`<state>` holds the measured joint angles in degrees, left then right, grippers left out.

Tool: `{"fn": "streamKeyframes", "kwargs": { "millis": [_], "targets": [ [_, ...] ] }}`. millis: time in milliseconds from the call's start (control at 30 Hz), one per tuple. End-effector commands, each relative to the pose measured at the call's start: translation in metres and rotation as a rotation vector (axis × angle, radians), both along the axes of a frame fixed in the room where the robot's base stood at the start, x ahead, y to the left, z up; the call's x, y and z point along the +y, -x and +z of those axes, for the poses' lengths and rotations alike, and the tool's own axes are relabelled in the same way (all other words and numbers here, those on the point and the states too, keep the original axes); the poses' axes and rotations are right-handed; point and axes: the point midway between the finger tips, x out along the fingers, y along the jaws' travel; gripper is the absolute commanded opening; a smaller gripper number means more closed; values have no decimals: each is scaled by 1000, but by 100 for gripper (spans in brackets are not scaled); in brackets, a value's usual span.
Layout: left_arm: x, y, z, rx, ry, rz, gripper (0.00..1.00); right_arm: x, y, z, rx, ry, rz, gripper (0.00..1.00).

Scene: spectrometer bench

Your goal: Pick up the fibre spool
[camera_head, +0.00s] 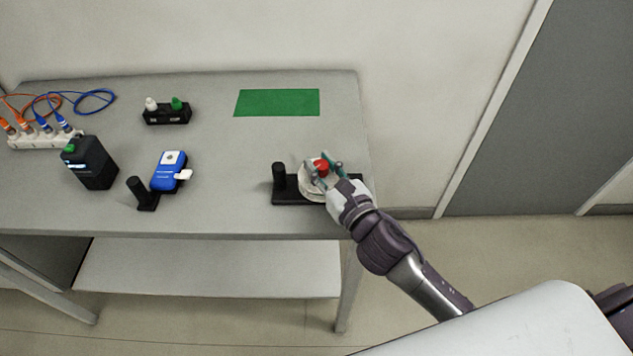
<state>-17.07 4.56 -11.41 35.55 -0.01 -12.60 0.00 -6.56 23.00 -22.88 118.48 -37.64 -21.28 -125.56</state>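The fibre spool (307,189) looks like a pale round disc with a red middle (322,165). It sits on a black stand (287,198) with a short upright post, at the right front of the bench. My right gripper (323,164) reaches in from the lower right, over the spool. Its fingers are spread, one on either side of the red middle, and hide part of the disc. I cannot tell whether they touch it. My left gripper is not in view.
A green mat (277,102) lies bare at the back. A blue handheld device (169,171) rests by a black stand (147,197). A black box (91,163), a holder with white and green caps (167,115) and a strip with orange and blue cables (45,138) stand left. The bench's middle is clear.

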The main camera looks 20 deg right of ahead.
Motion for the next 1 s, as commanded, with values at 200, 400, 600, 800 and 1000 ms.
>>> {"fn": "streamKeyframes", "kwargs": {
  "millis": [200,400,600,800,1000],
  "targets": [
    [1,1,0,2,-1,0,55,0,0,0,0,0,0,0],
    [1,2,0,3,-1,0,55,0,0,1,-2,0,0,0],
    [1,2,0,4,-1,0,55,0,0,2,-2,1,0,0],
    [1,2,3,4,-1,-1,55,0,0,17,-6,2,1,0],
    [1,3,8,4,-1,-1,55,-8,-4,49,-8,7,0,0]
  ]
}}
